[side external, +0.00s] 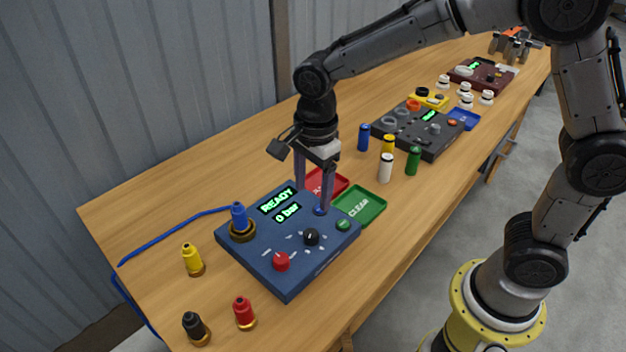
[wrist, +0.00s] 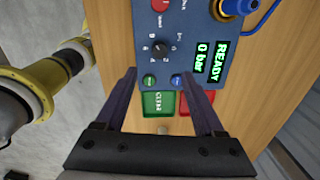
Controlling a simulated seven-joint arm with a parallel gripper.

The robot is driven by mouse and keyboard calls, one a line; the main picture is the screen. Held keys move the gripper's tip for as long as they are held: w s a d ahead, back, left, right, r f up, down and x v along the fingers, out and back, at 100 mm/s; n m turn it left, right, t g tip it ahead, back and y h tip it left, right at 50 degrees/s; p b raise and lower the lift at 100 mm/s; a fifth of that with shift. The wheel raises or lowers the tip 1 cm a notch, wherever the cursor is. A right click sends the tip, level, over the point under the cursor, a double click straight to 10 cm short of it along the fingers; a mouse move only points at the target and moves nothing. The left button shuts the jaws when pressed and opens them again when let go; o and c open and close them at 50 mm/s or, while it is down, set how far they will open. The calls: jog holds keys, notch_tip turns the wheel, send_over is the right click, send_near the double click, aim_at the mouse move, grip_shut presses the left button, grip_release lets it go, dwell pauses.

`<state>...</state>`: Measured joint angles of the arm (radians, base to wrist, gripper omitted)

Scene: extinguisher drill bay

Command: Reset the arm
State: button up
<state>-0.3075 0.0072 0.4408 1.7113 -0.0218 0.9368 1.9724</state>
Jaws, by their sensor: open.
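My gripper (side external: 313,194) is open and empty, pointing down over the back right edge of a blue control panel (side external: 290,275). Its fingers straddle that edge. The panel's display (side external: 280,206) reads READY and 0 bar. A blue button (side external: 320,210) is close by one fingertip; whether they touch I cannot tell. A green button (side external: 343,225) is at the right corner. The panel also has a red knob (side external: 281,261) and a black knob (side external: 311,237). In the wrist view, the blue button (wrist: 176,80) and green button (wrist: 149,81) lie between the fingertips (wrist: 158,74).
A green CLEAR tray (side external: 373,208) and a red tray (side external: 338,179) adjoin the panel. A blue bottle (side external: 239,215) stands in a brass ring on it. Yellow, red and black bottles stand at the front left. Several small cylinders and a dark panel (side external: 428,145) are farther back.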

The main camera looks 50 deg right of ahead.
jog(key=shift+r, duration=0.85)
jog(key=s+d+r+n+t, duration=0.2)
jog(key=s+d+r+t, duration=0.2)
jog(key=s+d+r, duration=0.55)
jog(key=s+d+f+n+t, duration=0.1)
jog(key=s+f+n, duration=0.1)
jog(key=s+n, duration=0.8)
jog(key=shift+d+n, duration=0.25)
jog(key=shift+n, duration=3.25)
